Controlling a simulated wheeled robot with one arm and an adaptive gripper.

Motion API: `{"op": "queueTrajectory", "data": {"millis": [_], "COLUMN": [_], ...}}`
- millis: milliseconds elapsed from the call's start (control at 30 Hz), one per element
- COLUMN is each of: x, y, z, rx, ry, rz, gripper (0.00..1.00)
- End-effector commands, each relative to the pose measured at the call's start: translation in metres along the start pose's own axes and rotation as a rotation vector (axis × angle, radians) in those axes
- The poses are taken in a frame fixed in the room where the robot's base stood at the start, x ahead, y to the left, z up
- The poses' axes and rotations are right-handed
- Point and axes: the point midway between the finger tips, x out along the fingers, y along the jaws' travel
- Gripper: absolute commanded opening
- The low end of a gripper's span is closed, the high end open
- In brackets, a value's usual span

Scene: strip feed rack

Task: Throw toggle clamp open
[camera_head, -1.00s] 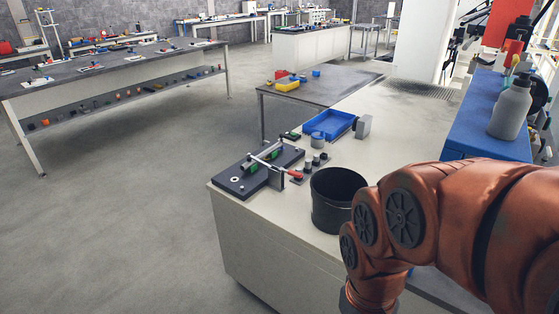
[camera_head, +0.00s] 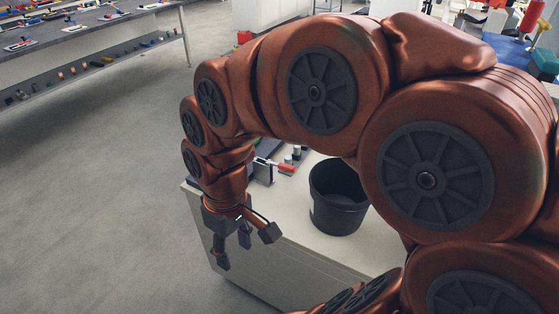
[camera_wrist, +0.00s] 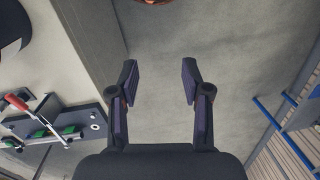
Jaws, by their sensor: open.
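The toggle clamp (camera_head: 264,171) stands on the bench and is mostly hidden behind my arm in the head view. Its red handle grip (camera_head: 286,168) shows to the right of it. In the wrist view the clamp's red handle (camera_wrist: 16,105) is at the left, lying over the dark fixture plate (camera_wrist: 88,118) with a rod and green parts (camera_wrist: 68,133). My gripper (camera_head: 236,258) is open and empty. It hangs beyond the bench's left edge, apart from the clamp. In the wrist view its two fingers (camera_wrist: 159,84) are spread with only grey floor between them.
A black bucket (camera_head: 338,205) stands on the pale bench (camera_head: 300,225) to the right of the clamp. The bench edge (camera_wrist: 85,40) runs down the wrist view's left part. Open floor lies left of the bench. A blue-railed structure (camera_wrist: 285,130) shows at the wrist view's right.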

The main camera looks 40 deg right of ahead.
Motion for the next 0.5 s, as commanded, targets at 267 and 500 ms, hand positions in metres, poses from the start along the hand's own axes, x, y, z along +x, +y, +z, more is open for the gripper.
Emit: {"op": "queueTrajectory", "data": {"millis": [267, 500], "x": [-0.021, -0.022], "y": [0.064, 0.163], "z": [-0.098, -0.155], "rx": [-0.164, -0.212], "ry": [0.162, 0.309], "rz": [-0.071, -0.075], "gripper": [0.48, 0.48]}}
